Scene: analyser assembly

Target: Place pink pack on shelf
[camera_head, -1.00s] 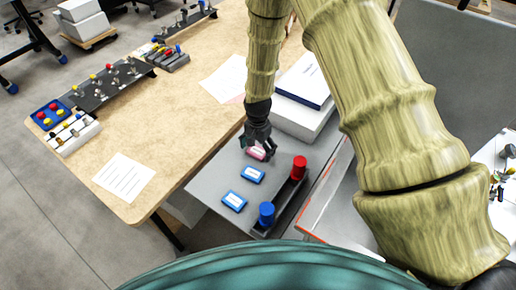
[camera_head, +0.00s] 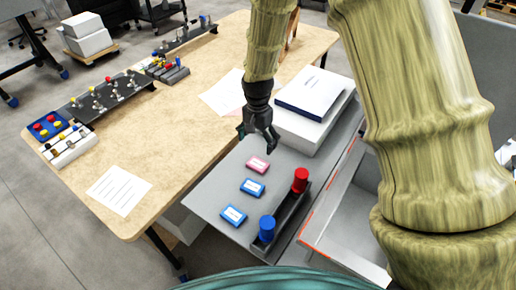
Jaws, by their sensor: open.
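The pink pack (camera_head: 257,164) lies flat on the grey shelf (camera_head: 211,193), at the far end of a row with two blue packs, (camera_head: 253,187) the middle one and the nearest blue pack (camera_head: 233,216). My gripper (camera_head: 257,147) is open and empty above and just behind the pink pack, apart from it. Its fingers point down.
A black holder with a red cylinder (camera_head: 300,180) and a blue cylinder (camera_head: 267,228) stands right of the packs. A white box with a dark blue book (camera_head: 312,92) stands behind. The wooden table (camera_head: 170,130) at left bears paper sheets and racks of parts.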

